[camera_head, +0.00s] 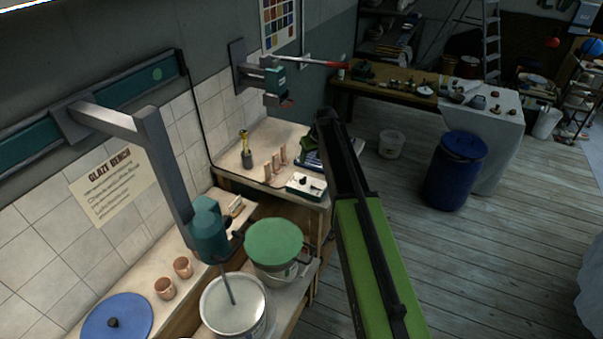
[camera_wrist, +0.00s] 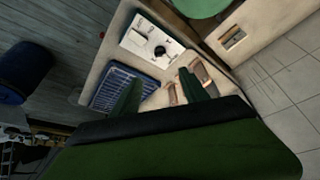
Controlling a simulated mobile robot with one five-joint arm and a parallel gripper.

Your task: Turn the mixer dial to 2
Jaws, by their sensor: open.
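The mixer dial is a black knob (camera_wrist: 160,51) on a white control box (camera_wrist: 150,43) in the wrist view. In the head view the box (camera_head: 306,185) stands at the front edge of the bench. The knob's setting is too small to read. My gripper (camera_wrist: 160,92) is open and empty, its two dark green fingers pointing toward the bench, apart from the box. In the head view my gripper (camera_head: 324,122) is above and beyond the box, partly hidden by my arm. The teal mixer (camera_head: 208,232) hangs on a wall bracket, its rod in a pale bucket (camera_head: 233,309).
A blue ribbed rack (camera_wrist: 117,88) lies beside the box. A green-lidded bucket (camera_head: 274,243) stands nearer, below the bench. Wooden floor right of my arm is open, up to a blue barrel (camera_head: 456,172).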

